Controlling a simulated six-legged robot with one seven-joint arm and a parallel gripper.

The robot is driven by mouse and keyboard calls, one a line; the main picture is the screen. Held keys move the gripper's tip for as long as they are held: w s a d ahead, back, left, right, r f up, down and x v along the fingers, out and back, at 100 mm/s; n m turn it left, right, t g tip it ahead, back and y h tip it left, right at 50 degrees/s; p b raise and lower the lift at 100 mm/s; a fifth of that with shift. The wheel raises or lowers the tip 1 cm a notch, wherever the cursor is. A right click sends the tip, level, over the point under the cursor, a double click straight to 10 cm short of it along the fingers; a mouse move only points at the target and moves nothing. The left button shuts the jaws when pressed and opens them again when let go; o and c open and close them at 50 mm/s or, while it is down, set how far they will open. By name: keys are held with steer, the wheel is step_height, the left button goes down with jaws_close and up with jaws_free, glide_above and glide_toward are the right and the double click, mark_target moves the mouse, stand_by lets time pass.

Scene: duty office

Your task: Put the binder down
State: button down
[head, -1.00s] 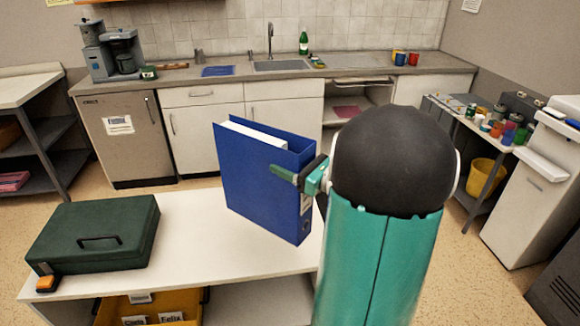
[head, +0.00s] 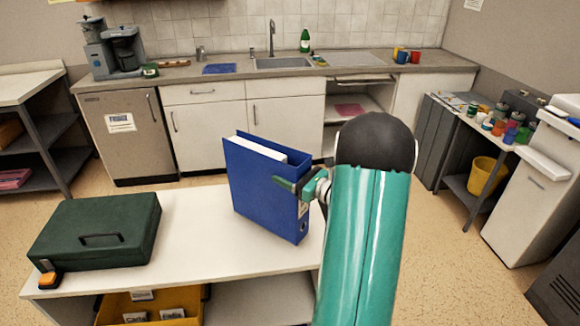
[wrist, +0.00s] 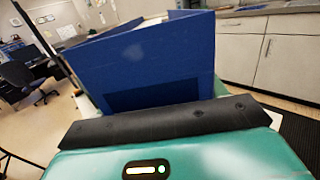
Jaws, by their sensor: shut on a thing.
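The blue binder (head: 262,195) stands upright at the right end of the white table (head: 190,235) in the head view, with white paper showing at its top. Its lower edge appears at or just over the tabletop; I cannot tell whether it touches. My gripper (head: 297,187) is shut on the binder at its right-hand edge, with one green finger showing across the near face. The other finger is hidden behind the binder. In the wrist view, the binder (wrist: 160,62) fills the middle, right in front of the gripper's dark edge.
A dark green cash box (head: 95,232) lies on the table's left part, with an orange-and-black item (head: 48,280) beside it. The tabletop between box and binder is clear. A yellow bin (head: 155,305) sits below. The kitchen counter (head: 225,72) runs along the back.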

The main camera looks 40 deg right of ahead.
steer(key=shift+f, duration=0.1)
steer(key=shift+c, duration=0.9)
jaws_free()
steer(key=shift+f, duration=0.1)
steer(key=v, duration=1.2)
